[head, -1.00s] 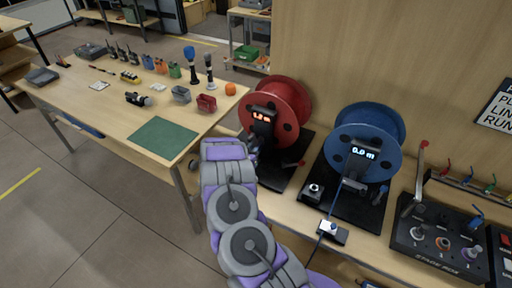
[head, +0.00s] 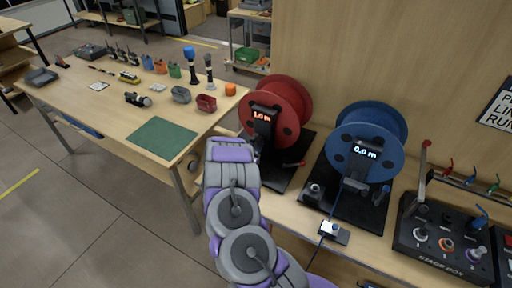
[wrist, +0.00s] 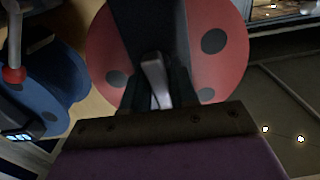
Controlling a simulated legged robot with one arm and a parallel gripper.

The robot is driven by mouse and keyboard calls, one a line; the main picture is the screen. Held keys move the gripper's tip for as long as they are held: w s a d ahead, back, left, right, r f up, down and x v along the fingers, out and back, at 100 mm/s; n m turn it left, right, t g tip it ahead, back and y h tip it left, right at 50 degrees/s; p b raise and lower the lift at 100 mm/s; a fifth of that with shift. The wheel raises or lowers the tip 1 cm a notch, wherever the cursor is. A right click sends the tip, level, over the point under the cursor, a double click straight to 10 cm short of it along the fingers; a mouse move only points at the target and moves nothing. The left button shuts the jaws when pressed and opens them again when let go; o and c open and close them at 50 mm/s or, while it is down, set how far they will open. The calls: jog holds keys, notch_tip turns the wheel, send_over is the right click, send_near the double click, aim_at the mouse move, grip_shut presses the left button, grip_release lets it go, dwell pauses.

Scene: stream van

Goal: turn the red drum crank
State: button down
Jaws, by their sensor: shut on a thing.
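The red drum (head: 293,97) stands on a dark base at the left of the bench, with a lit display (head: 262,115) on its front. In the wrist view its red flange (wrist: 107,50) with dark holes fills the upper middle. My gripper (wrist: 160,98) is shut on a light grey handle (wrist: 154,75), apparently the red drum's crank, in front of the flange. In the head view my gripper and the crank are mostly hidden behind my arm at the drum's lower left.
A blue drum (head: 375,122) stands close to the right, its display reading 0.0 m. A stage box (head: 440,238) is at far right. A worktable (head: 110,105) with tools stands left.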

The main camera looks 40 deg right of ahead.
jog(key=shift+w+r+m+b, duration=0.15)
jog(key=shift+m+b, duration=0.8)
jog(key=shift+m, duration=0.55)
dwell(1.1)
jog(key=c, duration=1)
grip_release()
jog(key=shift+c, duration=0.2)
jog(key=p+v, duration=0.1)
jog(key=v, duration=1.6)
jog(key=shift+a+p, duration=0.2)
jog(key=shift+p, duration=0.15)
jog(key=shift+d, duration=0.1)
